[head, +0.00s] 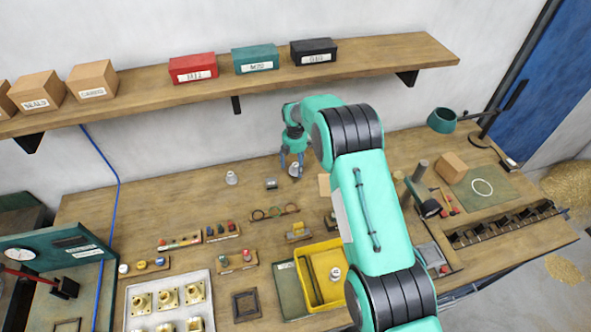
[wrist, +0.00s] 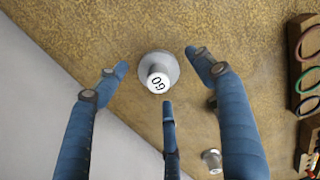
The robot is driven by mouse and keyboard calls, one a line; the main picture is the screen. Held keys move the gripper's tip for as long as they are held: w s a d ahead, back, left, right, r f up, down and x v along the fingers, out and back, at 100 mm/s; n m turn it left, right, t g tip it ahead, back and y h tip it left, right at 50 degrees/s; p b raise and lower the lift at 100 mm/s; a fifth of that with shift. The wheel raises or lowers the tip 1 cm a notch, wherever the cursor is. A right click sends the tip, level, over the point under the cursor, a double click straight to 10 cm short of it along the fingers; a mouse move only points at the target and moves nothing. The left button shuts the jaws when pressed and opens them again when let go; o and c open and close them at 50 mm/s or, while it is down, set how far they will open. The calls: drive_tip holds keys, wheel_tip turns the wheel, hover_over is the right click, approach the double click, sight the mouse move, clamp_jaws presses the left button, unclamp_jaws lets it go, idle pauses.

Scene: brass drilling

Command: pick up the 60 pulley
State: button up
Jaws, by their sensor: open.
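The 60 pulley (wrist: 158,70) is a small grey stepped piece with a pale top marked "60". In the wrist view it stands on the bench between my spread fingers, with no finger seen touching it. In the head view the pulley (head: 295,171) is near the back of the bench, just under my gripper (head: 291,158). My gripper (wrist: 165,90) is open and empty, its three blue fingers around the pulley. A second grey pulley (wrist: 211,160) stands apart from it, and shows in the head view (head: 231,178) to the left.
A small dark piece (head: 271,183) sits left of my gripper, partly behind a finger in the wrist view. A rack of rings (head: 275,213) lies nearer the front. The wall is close behind, with a shelf (head: 220,85) above. A yellow tray (head: 303,284) stands at the front.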

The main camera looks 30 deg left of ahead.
drive_tip(key=shift+f, duration=0.55)
drive_tip(key=c, duration=1.4)
